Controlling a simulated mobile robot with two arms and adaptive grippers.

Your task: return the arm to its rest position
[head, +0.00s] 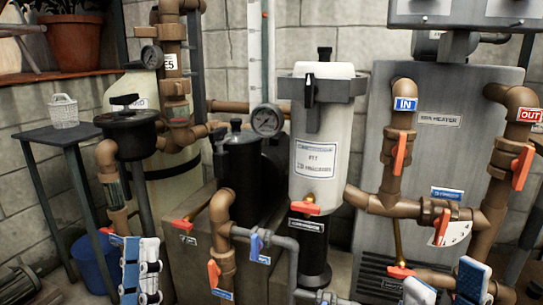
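My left gripper (140,268) is at the bottom left, in front of the lower pipes, with its blue and white fingers upright. The fingers are side by side and partly overlap, so I cannot tell whether they are open or shut. My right gripper (446,284) is at the bottom right, in front of the heater, and is cut off by the lower edge. Its two fingers stand apart with a gap between them, and I see nothing held there.
A filter canister (316,140) stands in the middle, with a dark pump (243,165) to its left. A grey heater (450,90) with brown pipes and red valve handles fills the right.

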